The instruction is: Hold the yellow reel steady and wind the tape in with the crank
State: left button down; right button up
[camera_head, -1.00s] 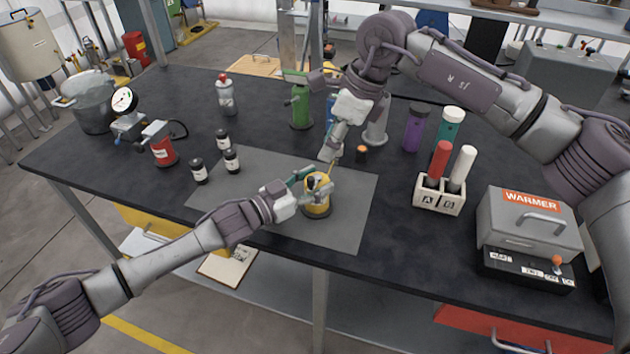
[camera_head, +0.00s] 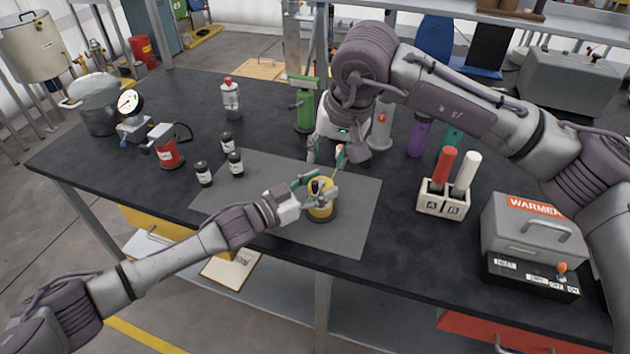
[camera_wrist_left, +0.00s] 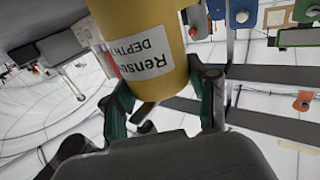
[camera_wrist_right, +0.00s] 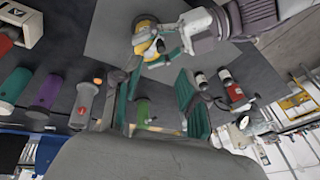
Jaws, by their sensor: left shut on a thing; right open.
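The yellow reel (camera_head: 320,209) stands on the grey mat in the head view. My left gripper (camera_head: 312,193) is shut on it from the left. In the left wrist view the yellow reel (camera_wrist_left: 145,45) sits between the green finger pads and carries a white label with partly readable print. My right gripper (camera_head: 327,160) is open and empty, just behind and above the reel, pointing down. In the right wrist view the reel (camera_wrist_right: 146,35) lies beyond the open fingers (camera_wrist_right: 160,105). A dark knob shows on the reel's top; the crank and tape are not clear.
The grey mat (camera_head: 345,235) has free room around the reel. Several small black jars (camera_head: 236,163) stand to the left. A rack marked A and B (camera_head: 443,205) and the warmer (camera_head: 532,235) stand to the right. Green (camera_head: 305,105) and purple bottles (camera_head: 419,137) stand behind.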

aim_at(315, 182)
jog(key=w+f+n, duration=0.1)
jog(key=f+n, duration=0.1)
jog(key=f, duration=0.1)
jog(key=w+a+f+n, duration=0.1)
jog(key=f, duration=0.3)
jog(key=w+a+f+n, duration=0.1)
jog(key=f+n, duration=0.1)
jog(key=f, duration=0.1)
jog(key=shift+w+a+f+n+t, duration=0.25)
jog(key=shift+f+n+t, duration=0.05)
jog(key=shift+t, duration=0.1)
jog(key=shift+c, duration=0.2)
grip_shut()
